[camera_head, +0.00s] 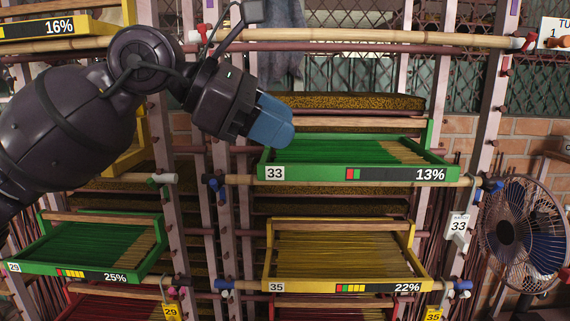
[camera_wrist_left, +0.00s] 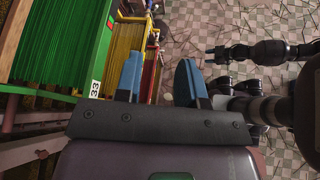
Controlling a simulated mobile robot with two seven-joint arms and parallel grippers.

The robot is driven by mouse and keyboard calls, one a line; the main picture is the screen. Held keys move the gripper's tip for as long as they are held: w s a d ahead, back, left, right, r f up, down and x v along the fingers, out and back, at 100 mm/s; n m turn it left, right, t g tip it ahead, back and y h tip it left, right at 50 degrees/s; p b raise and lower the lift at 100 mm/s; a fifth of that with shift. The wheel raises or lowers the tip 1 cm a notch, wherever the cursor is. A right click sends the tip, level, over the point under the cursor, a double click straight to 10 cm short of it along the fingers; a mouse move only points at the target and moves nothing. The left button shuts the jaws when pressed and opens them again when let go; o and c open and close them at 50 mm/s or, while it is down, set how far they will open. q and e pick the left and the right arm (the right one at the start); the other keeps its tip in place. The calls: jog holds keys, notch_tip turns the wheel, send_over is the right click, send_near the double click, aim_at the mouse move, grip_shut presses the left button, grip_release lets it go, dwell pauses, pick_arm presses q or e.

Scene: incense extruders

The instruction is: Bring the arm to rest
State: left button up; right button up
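My left gripper (camera_head: 270,122) reaches in from the upper left, its blue fingers in front of the left end of the green tray marked 33 (camera_head: 440,160). In the left wrist view its two blue fingers (camera_wrist_left: 158,82) stand apart with nothing held between them. Tray 33 also shows in that view (camera_wrist_left: 98,45), just left of the fingers. My other arm shows at the right of the wrist view, with its small gripper (camera_wrist_left: 212,56) over the floor. It is too small to tell whether it is open.
A yellow tray marked 35 (camera_head: 345,287) hangs below, and a green tray marked 29 (camera_head: 65,268) sits lower left. Rack posts and bars surround the trays. A fan (camera_head: 508,230) stands at the right. Patterned floor (camera_wrist_left: 195,20) lies open in the wrist view.

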pick_arm(q)
jog(key=w+a+f+m+t, duration=0.1)
jog(key=a+f+m+t, duration=0.45)
jog(key=f+m, duration=0.55)
jog(key=w+a+f+m+t, duration=0.2)
jog(key=a+f+m+t, duration=0.35)
jog(key=f+m, duration=0.55)
jog(key=w+a+f+m+t, duration=0.1)
jog(key=a+f+m+t, duration=0.45)
jog(key=f+m, duration=0.55)
jog(key=s+a+f+n+g+y, duration=0.2)
jog(key=s+a+f+n+y, duration=0.1)
jog(key=s+f, duration=0.4)
jog(key=s+a+f+n+g+y, duration=0.3)
jog(key=s+f+n+y, duration=0.2)
jog(key=f, duration=0.7)
jog(key=s+a+f+n+g+y, duration=0.2)
jog(key=s+a+f+n+y, duration=0.2)
jog(key=s+f+n, duration=0.3)
notch_tip(320, 180, down, 2)
jog(key=shift+s+f+n, duration=0.25)
jog(key=shift+s+n, duration=0.05)
jog(key=shift+s, duration=0.6)
